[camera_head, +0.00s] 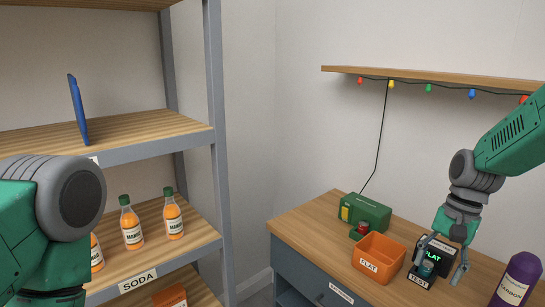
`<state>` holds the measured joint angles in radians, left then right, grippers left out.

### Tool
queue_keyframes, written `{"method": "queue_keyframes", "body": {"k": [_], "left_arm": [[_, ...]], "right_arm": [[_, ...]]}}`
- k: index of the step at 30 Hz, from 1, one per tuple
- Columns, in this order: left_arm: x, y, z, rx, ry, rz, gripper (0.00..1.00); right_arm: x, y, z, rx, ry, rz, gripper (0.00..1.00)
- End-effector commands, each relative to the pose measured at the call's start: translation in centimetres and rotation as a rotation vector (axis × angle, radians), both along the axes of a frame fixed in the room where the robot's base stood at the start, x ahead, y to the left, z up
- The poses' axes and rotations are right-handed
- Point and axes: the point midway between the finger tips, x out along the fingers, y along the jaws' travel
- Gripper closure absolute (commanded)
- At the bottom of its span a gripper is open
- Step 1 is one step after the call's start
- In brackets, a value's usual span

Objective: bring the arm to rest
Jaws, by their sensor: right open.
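My right arm (512,135) comes in from the upper right and its gripper (437,269) points down over the wooden counter. Its fingers are spread apart, one on each side of a small black box with a lit "FLAT" display (433,255) and a "TEST" label (420,281).
Left of the gripper an orange bin (379,258) labelled "FLAT" and a green box (366,213) with a cord stand on the counter (310,220). A purple bottle (517,280) stands at the right. A shelf rack (217,150) with orange bottles (132,228) fills the left.

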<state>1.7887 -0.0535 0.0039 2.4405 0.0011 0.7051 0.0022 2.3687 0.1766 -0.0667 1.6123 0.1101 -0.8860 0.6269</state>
Motion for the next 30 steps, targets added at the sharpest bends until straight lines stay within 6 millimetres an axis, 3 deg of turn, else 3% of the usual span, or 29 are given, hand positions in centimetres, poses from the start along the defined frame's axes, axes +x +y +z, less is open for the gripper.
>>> {"method": "queue_keyframes", "body": {"k": [2,11,20,23,27,30], "left_arm": [[0.0,0.0,0.0,-0.001,0.001,-0.001,0.25],[0.0,-0.1,0.0,-0.001,-0.001,-0.002,0.25],[0.0,0.0,0.0,0.000,0.000,-0.001,0.25],[0.0,0.0,0.0,0.000,0.000,-0.001,0.25],[0.0,0.0,0.0,-0.001,0.000,-0.001,0.25],[0.0,0.0,0.0,-0.001,0.000,-0.001,0.25]], "right_arm": [[-0.3,0.0,-0.3,-0.002,0.001,0.003,0.47],[-2.1,1.6,-5.8,-0.051,-0.022,0.092,0.47],[-7.2,2.4,-13.6,-0.101,-0.059,0.251,0.47],[-10.3,2.7,-17.1,-0.120,-0.072,0.341,0.47],[-17.2,3.4,-22.2,-0.143,-0.106,0.525,0.47],[-21.8,4.0,-24.2,-0.150,-0.138,0.652,0.47]]}}
